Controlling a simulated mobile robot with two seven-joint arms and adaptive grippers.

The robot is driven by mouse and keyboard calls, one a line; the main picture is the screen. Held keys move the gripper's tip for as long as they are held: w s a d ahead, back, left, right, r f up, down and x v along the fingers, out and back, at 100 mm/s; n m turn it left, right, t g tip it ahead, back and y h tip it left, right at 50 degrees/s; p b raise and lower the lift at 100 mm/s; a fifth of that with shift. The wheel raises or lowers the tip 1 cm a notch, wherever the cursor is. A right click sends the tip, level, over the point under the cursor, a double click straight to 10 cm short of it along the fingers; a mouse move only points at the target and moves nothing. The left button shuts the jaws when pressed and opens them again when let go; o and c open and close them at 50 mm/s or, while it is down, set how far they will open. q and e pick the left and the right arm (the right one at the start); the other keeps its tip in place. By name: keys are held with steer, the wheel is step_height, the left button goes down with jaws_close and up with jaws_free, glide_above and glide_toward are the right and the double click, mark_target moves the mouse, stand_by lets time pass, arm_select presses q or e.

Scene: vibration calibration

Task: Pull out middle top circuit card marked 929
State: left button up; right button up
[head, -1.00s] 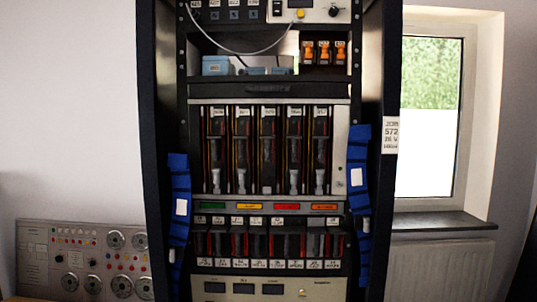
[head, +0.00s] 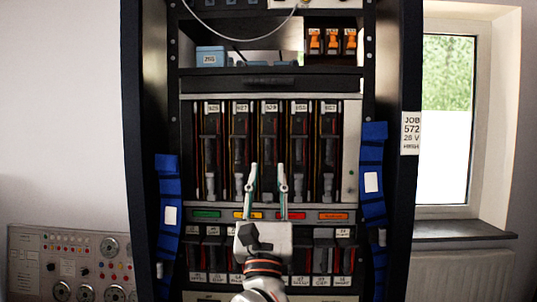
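The middle top circuit card (head: 269,140) stands upright in the top row of the rack, third of the row, with a small white label at its top that seems to end in 29. My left gripper (head: 267,172) is in front of the rack, pointing up and toward the middle card. Its two pale fingers are apart, with nothing visible between them. The lower part of the middle card lies between and behind the fingers in the picture. I cannot tell whether either finger touches it. My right gripper is not in view.
Neighbouring cards (head: 239,140) and (head: 299,140) stand close on both sides. A strip of coloured labels (head: 333,216) and a lower card row (head: 323,253) lie below. Blue straps (head: 170,190) hang on the rack's sides. Orange-topped parts (head: 332,41) sit above.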

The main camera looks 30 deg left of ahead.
mark_target(268, 151)
arm_select(q)
steer(key=x, duration=0.6)
steer(key=shift+w+a+r+p, duration=0.15)
steer(key=shift+r+p, duration=0.1)
steer(key=shift+p, duration=0.15)
jaws_close()
